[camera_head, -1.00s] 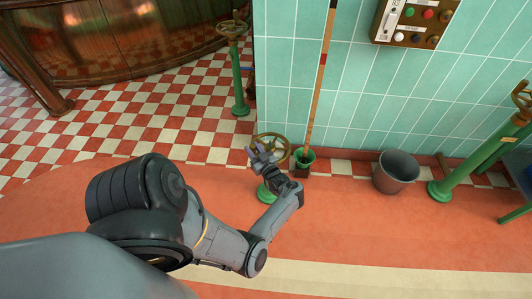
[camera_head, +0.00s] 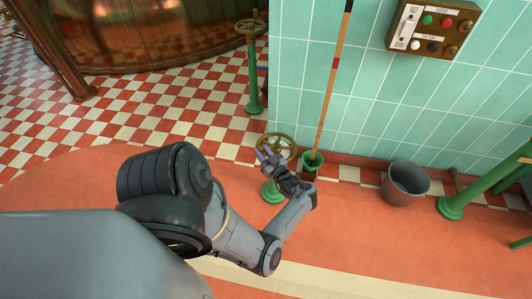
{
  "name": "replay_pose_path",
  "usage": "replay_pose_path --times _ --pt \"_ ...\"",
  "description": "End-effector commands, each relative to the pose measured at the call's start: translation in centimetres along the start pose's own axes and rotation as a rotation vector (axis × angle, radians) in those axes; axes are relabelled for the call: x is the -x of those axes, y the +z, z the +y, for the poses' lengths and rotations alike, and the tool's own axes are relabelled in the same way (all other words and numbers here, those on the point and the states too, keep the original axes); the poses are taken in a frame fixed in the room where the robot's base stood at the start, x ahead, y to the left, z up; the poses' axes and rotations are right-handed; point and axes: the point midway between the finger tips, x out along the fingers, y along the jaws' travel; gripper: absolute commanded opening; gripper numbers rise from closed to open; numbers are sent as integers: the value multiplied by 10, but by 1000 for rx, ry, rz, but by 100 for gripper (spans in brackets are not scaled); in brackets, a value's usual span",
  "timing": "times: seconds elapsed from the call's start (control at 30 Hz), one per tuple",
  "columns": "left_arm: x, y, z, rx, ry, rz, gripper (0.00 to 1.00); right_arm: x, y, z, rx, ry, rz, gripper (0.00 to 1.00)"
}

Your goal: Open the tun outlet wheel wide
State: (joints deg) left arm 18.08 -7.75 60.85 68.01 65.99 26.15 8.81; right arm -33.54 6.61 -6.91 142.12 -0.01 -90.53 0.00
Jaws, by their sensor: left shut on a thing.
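A brass handwheel (camera_head: 288,142) sits low on a green pedestal (camera_head: 271,192) near the tiled wall's corner, and I take it as the tun outlet wheel. My left gripper (camera_head: 265,154) is at the wheel's near-left rim and is shut on it. The gripper and wrist cover the wheel's near side, so the exact grip on rim or spoke is hard to see. My right gripper is out of view.
Another handwheel on a green post (camera_head: 253,75) stands farther back. A green pot (camera_head: 312,161) with a long wooden pole (camera_head: 331,90) is just right of the wheel. A grey bucket (camera_head: 404,184) and a button panel (camera_head: 432,30) are farther right.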

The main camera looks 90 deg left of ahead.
Motion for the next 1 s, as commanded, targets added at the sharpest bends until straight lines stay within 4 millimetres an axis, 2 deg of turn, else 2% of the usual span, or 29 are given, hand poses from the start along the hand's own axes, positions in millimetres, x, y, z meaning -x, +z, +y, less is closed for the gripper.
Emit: replay_pose_path --times 0.7,0.73,0.87,1.0 --pt "1 4 2 0 7 -9 0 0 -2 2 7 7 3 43" --pt "1 4 2 0 7 -9 30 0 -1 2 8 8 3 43" --pt "1 3 1 0 5 -8 50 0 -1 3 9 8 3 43" --pt "1 2 1 0 4 -5 52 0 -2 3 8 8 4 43"
